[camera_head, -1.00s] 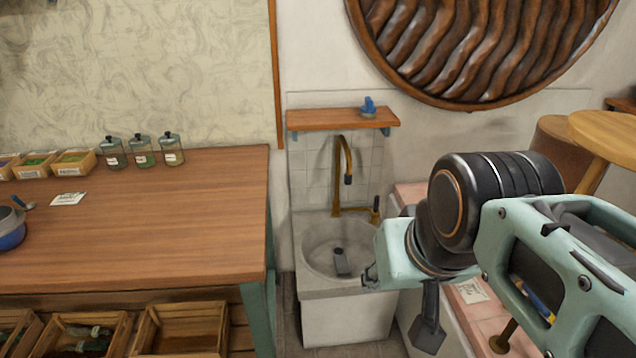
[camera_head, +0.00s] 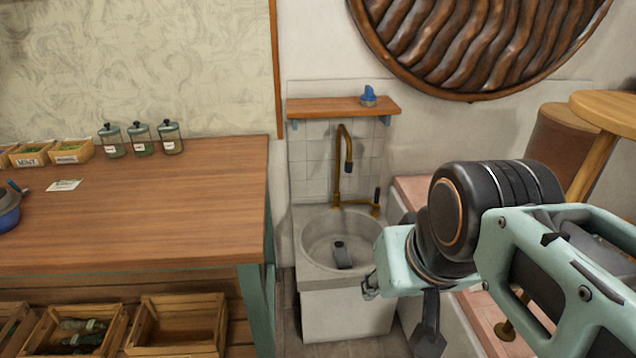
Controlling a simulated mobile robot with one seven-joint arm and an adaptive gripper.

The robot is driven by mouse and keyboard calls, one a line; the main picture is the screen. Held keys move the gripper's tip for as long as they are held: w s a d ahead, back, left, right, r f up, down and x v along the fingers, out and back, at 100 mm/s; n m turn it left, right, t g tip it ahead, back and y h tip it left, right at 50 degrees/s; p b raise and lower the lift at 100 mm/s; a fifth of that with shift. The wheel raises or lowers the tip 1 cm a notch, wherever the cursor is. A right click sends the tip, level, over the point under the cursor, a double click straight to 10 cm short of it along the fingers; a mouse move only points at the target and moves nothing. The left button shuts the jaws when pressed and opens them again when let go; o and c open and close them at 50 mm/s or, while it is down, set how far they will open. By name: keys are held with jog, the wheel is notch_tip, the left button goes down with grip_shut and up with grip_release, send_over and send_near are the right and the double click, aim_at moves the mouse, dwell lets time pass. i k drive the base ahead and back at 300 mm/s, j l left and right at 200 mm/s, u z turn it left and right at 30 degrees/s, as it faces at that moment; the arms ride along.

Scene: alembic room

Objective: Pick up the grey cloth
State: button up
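A small dark grey object (camera_head: 343,256) lies in the bowl of the stone sink (camera_head: 312,275), below the brass tap (camera_head: 345,160). It may be the grey cloth, but it is too small to tell; no other grey cloth is clear. My gripper (camera_head: 429,335) hangs at the lower right of the sink in the picture, apart from the grey object. Only a dark part of it shows below my teal and black wrist, cut by the bottom edge. Whether it is open or shut cannot be seen.
A wooden table (camera_head: 150,215) with jars (camera_head: 140,140) stands at the left, crates (camera_head: 178,325) beneath it. A shelf (camera_head: 340,107) with a blue item hangs above the tap. A pink-topped counter (camera_head: 410,187) and round wooden table (camera_head: 610,110) are at the right, partly behind my arm.

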aim_at(343, 258)
jog(key=z, duration=3.3)
jog(key=j+z, duration=0.15)
jog(key=z, duration=1.2)
jog(key=k+z, duration=0.3)
jog(key=u, duration=1.75)
